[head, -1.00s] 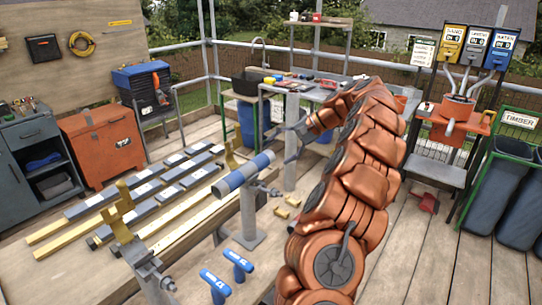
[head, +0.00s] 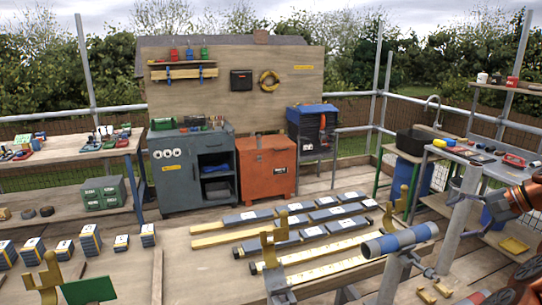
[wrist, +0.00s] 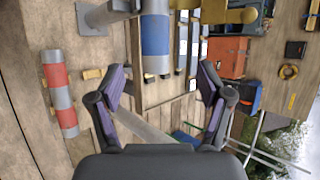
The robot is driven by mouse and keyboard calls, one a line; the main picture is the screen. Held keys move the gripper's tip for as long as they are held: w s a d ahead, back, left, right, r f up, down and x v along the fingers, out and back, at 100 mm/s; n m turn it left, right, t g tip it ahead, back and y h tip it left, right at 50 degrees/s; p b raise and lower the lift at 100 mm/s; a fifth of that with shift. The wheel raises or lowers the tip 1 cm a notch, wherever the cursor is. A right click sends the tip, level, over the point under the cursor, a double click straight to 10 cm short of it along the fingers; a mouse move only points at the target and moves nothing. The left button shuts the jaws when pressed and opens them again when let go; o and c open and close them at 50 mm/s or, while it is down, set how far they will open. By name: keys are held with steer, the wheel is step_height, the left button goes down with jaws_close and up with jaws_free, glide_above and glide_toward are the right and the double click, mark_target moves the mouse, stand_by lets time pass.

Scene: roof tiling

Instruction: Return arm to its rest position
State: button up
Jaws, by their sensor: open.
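My orange arm (head: 512,203) shows only in part at the right edge of the head view. In the wrist view my gripper (wrist: 162,82) has its two dark fingers spread wide with nothing between them. Beyond the fingers, a grey and blue pipe (wrist: 155,40) shows in the wrist view, apart from the fingertips as far as I can tell. In the head view the same pipe (head: 400,240) rests on a post stand (head: 392,275). The rest of my arm is out of view.
A workbench (head: 480,172) with tools stands at right, close to my arm. Dark bars and yellow strips (head: 300,228) lie on the wooden deck. An orange chest (head: 267,168) and a grey cabinet (head: 190,170) stand behind. A red and grey pipe (wrist: 59,90) shows in the wrist view.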

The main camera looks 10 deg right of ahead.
steer(key=a+r+n+g, duration=0.3)
steer(key=a+n+g, duration=0.15)
steer(key=a, duration=1.85)
steer(key=s+a+f+n+g+h, duration=0.1)
steer(key=s+a+f+n+g, duration=0.2)
steer(key=s+a, duration=0.8)
steer(key=s+f+n+h, duration=0.1)
steer(key=s+f+h, duration=0.1)
steer(key=s, duration=0.5)
steer(key=s+a+f+n+h, duration=0.1)
steer(key=s+f+n+h, duration=0.1)
steer(key=s+f, duration=0.3)
steer(key=s+a+f+n+g+h, duration=0.1)
steer(key=s+f, duration=0.3)
steer(key=s, duration=0.6)
steer(key=shift+a+f+n+h, duration=0.25)
steer(key=shift+n+h, duration=0.25)
steer(key=shift+n, duration=0.25)
